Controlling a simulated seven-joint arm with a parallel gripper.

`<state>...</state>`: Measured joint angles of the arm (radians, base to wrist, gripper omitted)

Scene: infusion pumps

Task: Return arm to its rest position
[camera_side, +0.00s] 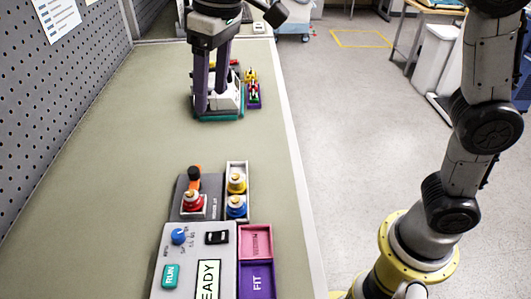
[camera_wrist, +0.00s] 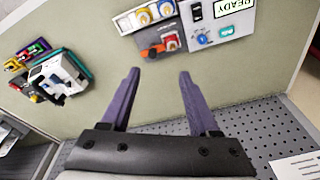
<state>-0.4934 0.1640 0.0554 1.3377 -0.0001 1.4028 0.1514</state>
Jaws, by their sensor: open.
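My gripper (camera_side: 211,92) hangs over the far part of the green bench, in front of a white device with a teal base (camera_side: 220,112). In the wrist view my gripper (camera_wrist: 157,80) shows two purple fingers spread apart with only bare bench between them. The near pump unit (camera_side: 190,250) has a blue knob (camera_side: 179,236), a black switch (camera_side: 217,238), a green RUN button (camera_side: 171,276) and a READY display (camera_side: 208,279). The white device (camera_wrist: 55,77) lies to the left in the wrist view, apart from the fingers.
A grey block with an orange lever and red-capped part (camera_side: 193,203) sits behind the near pump. Beside it a tray holds yellow (camera_side: 236,182) and blue (camera_side: 236,206) parts. Pink (camera_side: 256,242) and purple FIT (camera_side: 257,280) bins adjoin the pump. A pegboard wall (camera_side: 60,90) borders the bench's left.

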